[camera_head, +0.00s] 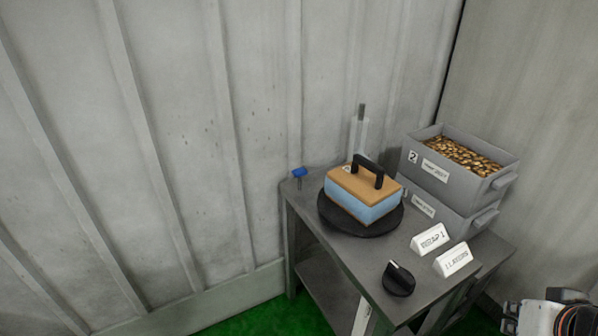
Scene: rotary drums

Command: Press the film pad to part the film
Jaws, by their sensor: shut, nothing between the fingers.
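A small blue pad (299,172) stands on a thin stalk at the table's back left corner; it looks like the film pad, though no label on it is readable. A box (362,196) with a tan top, a black handle and light blue sides sits on a round black turntable (337,223). The blue on its sides looks like film. A grey upright post (358,135) stands behind the box. My gripper's fingers do not show; only a white and black part of my arm is at the lower right corner.
The grey table (374,262) also holds a black knob (398,279) and two white label blocks (430,239) (453,260). Stacked grey bins (427,176) stand at the back right, the top one full of brownish pieces. Ribbed walls close in behind; green floor shows at left.

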